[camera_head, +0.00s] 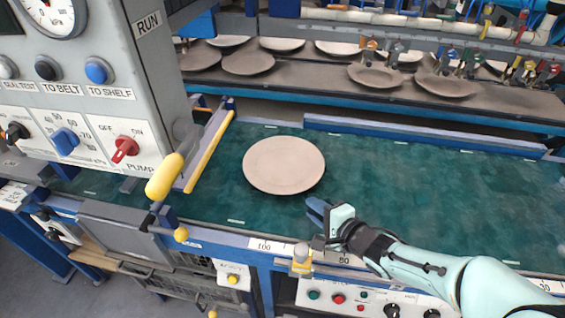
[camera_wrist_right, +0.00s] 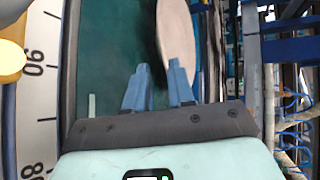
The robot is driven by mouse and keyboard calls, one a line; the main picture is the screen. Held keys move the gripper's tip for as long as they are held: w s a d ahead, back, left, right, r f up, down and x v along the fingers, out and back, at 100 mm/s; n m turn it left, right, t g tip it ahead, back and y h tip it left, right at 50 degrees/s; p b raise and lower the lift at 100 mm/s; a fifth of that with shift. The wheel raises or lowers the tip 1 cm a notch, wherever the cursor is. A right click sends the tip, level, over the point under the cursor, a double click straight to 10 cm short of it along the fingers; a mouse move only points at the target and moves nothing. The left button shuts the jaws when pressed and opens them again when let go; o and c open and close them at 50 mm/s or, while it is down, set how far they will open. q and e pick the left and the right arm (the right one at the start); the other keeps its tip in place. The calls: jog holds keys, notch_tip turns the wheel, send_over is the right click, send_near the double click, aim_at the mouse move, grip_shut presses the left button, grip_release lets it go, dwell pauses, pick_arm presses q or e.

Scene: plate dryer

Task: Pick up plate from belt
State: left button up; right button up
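A round, pinkish-beige plate (camera_head: 284,165) lies flat on the green belt (camera_head: 420,195) in the head view. My right gripper (camera_head: 313,208) is over the belt just to the lower right of the plate, apart from its rim in the head view. In the right wrist view the right gripper (camera_wrist_right: 160,75) has its two blue fingers spread with a gap between them. Part of the plate (camera_wrist_right: 177,35) shows beyond the fingertips there, mostly past the right finger. Nothing is held between the fingers. My left gripper is not in view.
A grey control box (camera_head: 85,85) with knobs and a yellow-ended lever (camera_head: 165,177) stands left of the plate. Several other plates lie on the shelf (camera_head: 310,85) behind the belt. A front rail with a number scale (camera_head: 270,245) edges the belt. The belt's right side is clear.

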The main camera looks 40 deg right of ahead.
aim_at(290, 191)
jog(key=shift+w+d+f+p, duration=0.1)
jog(key=shift+w+d+p, duration=0.05)
jog(key=shift+w+p, duration=0.2)
jog(key=b+x, duration=0.2)
jog(key=x, duration=0.2)
jog(key=shift+w+f, duration=0.3)
jog(key=shift+f, duration=0.05)
jog(key=shift+w+f+b, duration=0.1)
jog(key=shift+w+b, duration=0.2)
jog(key=shift+w, duration=0.25)
jog(key=b+x, duration=0.2)
jog(key=x, duration=0.3)
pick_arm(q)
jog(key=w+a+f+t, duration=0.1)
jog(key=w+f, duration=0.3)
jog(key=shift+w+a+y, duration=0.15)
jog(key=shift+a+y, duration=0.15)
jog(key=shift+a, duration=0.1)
pick_arm(e)
jog(key=shift+c, duration=0.3)
grip_shut()
jog(key=shift+d, duration=0.1)
